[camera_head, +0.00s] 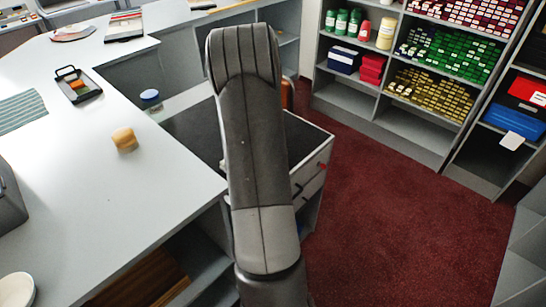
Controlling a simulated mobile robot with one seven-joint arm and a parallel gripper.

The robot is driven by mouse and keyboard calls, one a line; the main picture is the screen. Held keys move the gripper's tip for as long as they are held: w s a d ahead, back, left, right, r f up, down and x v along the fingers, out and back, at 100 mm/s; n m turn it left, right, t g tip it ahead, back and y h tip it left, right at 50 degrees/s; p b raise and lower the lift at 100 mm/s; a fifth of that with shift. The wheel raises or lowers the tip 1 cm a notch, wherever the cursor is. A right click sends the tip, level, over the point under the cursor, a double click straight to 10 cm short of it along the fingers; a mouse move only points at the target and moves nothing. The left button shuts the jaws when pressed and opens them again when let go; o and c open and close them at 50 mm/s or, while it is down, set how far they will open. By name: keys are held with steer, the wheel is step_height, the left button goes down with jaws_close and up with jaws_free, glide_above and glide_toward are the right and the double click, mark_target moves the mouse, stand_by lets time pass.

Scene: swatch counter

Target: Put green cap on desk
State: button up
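I cannot make out a green cap in the head view. The desk is a white L-shaped counter (170,190) that fills the left side. My arm rises through the middle of the picture, in front of a low drawer cabinet with a dark top. My gripper is not in view, so I cannot tell whether it holds anything. Whatever lies directly behind my arm is hidden.
Shelves at the right hold green bottles (341,22) and coloured swatches (450,50). Red carpet (410,210) is clear.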

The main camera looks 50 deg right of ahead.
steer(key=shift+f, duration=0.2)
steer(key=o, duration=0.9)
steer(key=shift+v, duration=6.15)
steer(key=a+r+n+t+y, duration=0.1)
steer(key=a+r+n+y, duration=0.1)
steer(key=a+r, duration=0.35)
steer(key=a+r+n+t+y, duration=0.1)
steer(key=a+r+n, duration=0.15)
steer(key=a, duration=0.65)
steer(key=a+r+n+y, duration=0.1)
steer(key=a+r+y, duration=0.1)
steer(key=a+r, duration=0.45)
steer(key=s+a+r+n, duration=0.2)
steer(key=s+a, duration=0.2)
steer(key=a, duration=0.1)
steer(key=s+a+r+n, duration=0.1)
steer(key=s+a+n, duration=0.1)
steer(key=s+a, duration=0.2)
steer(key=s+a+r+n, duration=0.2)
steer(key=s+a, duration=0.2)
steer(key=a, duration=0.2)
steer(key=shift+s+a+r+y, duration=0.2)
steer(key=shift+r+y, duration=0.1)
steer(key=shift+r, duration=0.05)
